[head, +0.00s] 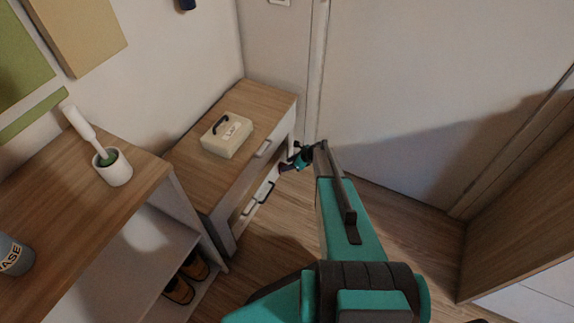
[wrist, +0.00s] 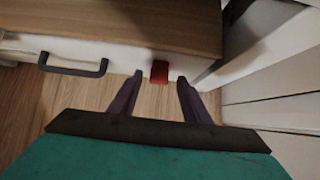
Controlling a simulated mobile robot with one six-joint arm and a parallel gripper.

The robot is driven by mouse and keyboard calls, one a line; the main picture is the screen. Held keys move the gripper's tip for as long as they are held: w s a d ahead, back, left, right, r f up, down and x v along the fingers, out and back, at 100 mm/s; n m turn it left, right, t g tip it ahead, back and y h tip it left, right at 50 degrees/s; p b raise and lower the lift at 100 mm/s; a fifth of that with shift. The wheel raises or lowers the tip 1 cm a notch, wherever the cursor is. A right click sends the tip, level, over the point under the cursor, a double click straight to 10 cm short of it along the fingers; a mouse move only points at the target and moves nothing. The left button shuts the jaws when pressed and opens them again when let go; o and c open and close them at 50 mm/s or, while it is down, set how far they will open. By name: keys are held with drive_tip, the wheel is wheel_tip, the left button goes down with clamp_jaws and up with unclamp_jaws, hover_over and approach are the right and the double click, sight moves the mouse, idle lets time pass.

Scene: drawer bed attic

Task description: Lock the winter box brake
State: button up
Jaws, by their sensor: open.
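A low white unit with a wooden top (head: 261,98) stands against the wall; its front has handles. In the wrist view, its white front (wrist: 115,56) carries a dark bar handle (wrist: 75,70) at left. A small red tab (wrist: 159,71), possibly the brake, sits on the front's lower edge, right of the handle. My gripper (wrist: 160,80) is open and empty, its two fingers on either side of the red tab; I cannot tell if they touch it. In the head view my gripper (head: 293,162) is at the unit's right front end, and the tab cannot be made out.
A cream box with a dark handle (head: 226,136) rests on the unit. A shelf (head: 60,195) at left holds a white pot with a brush (head: 113,170); shoes (head: 180,288) lie below. A wooden unit (head: 520,215) stands at right. Floor between is clear.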

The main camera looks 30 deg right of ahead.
drive_tip(key=v, duration=1.2)
drive_tip(key=shift+p, duration=0.35)
drive_tip(key=shift+w, duration=0.1)
drive_tip(key=s+a+r+n+g+p, duration=0.2)
drive_tip(key=s+a+n+g+p, duration=0.45)
drive_tip(key=s+a+n, duration=1.1)
drive_tip(key=s+a+r+n+g+h+p, duration=0.1)
drive_tip(key=s+a+r+n, duration=0.1)
drive_tip(key=s, duration=0.6)
drive_tip(key=s+a+r+n+g+h+p, duration=0.2)
drive_tip(key=s+a+n, duration=0.3)
drive_tip(key=s, duration=0.3)
drive_tip(key=s+a+r+n+g+h+p, duration=0.1)
drive_tip(key=s+a+r+n, duration=0.3)
drive_tip(key=s, duration=0.4)
drive_tip(key=shift+g+h+p, duration=0.3)
drive_tip(key=shift+g, duration=0.35)
drive_tip(key=shift+r, duration=0.1)
